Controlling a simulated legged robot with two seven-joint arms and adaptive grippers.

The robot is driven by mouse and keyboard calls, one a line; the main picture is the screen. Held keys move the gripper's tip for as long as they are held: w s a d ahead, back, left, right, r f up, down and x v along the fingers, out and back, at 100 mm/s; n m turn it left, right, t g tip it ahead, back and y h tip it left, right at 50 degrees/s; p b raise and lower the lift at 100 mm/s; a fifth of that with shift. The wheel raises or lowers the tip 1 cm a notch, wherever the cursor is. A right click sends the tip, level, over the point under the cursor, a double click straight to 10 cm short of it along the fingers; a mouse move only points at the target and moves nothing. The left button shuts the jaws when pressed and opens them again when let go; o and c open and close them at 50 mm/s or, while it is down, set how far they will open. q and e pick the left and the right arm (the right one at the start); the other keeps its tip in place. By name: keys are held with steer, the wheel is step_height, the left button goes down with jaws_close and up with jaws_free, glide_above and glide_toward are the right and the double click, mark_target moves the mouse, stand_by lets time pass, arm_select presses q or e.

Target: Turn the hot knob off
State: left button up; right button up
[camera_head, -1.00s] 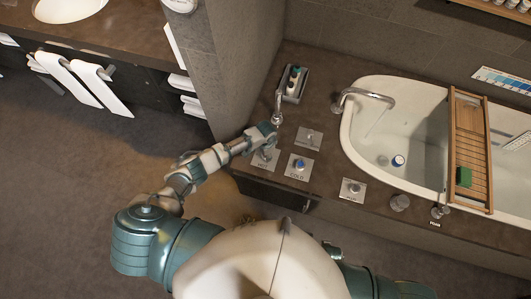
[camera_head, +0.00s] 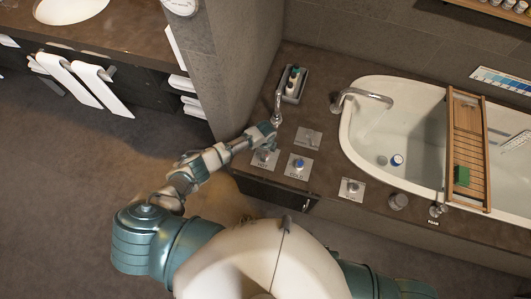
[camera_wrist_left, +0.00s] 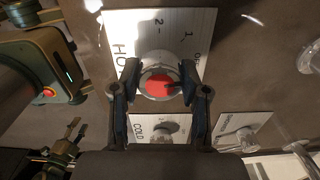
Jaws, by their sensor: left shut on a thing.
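The hot knob (camera_wrist_left: 160,87) has a red cap and sits on a white plate (camera_wrist_left: 117,27) lettered HOT in the left wrist view. My left gripper (camera_wrist_left: 159,72) has its two fingers on either side of the knob and is shut on it. In the head view my left gripper (camera_head: 266,138) is over the HOT plate (camera_head: 263,162) and partly hides the knob. The blue-capped cold knob (camera_head: 299,163) stands just to the right on its own plate. My right gripper is not seen.
Another plate (camera_head: 309,137) with a control lies behind the cold knob. A small spout (camera_head: 278,105) and bottle tray (camera_head: 291,86) stand behind my left gripper. The bathtub (camera_head: 349,130), with its curved faucet (camera_head: 362,95) and wooden rack (camera_head: 467,130), is at the right.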

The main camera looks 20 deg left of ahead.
arm_select(q)
steer(key=shift+w+m, duration=0.1)
steer(key=shift+m, duration=0.7)
steer(key=o, duration=1.1)
steer(key=shift+o, duration=0.2)
step_height(320, 180, up, 12)
steer(key=shift+f, duration=0.1)
